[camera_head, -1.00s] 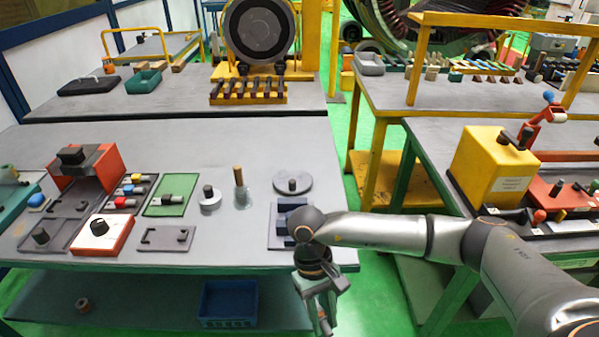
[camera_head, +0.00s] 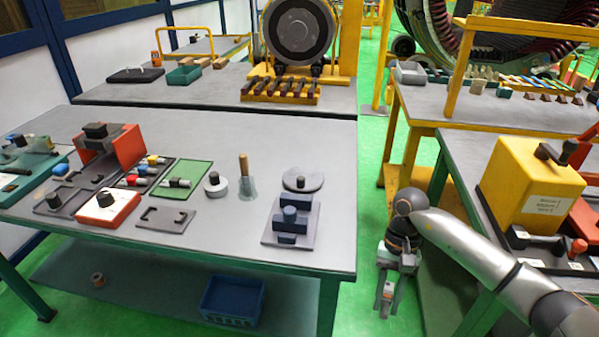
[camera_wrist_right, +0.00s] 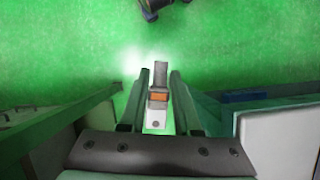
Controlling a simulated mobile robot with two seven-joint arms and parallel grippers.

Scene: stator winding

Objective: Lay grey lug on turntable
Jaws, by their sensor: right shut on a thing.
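My right gripper (camera_head: 385,306) hangs pointing down over the green floor, in the gap between the left table and the right bench. In the right wrist view its two fingers (camera_wrist_right: 160,98) are shut on the grey lug (camera_wrist_right: 160,72), a small piece with an orange band and a pale end with a hole. In the head view the lug is too small to make out clearly. A round grey disc with a dark knob (camera_head: 303,180), which looks like the turntable, lies at the right end of the left table. My left gripper is not in view.
A blue block fixture (camera_head: 291,220) stands in front of the disc. A yellow box (camera_head: 530,185) stands on the right bench. A blue crate (camera_head: 232,300) is below the table.

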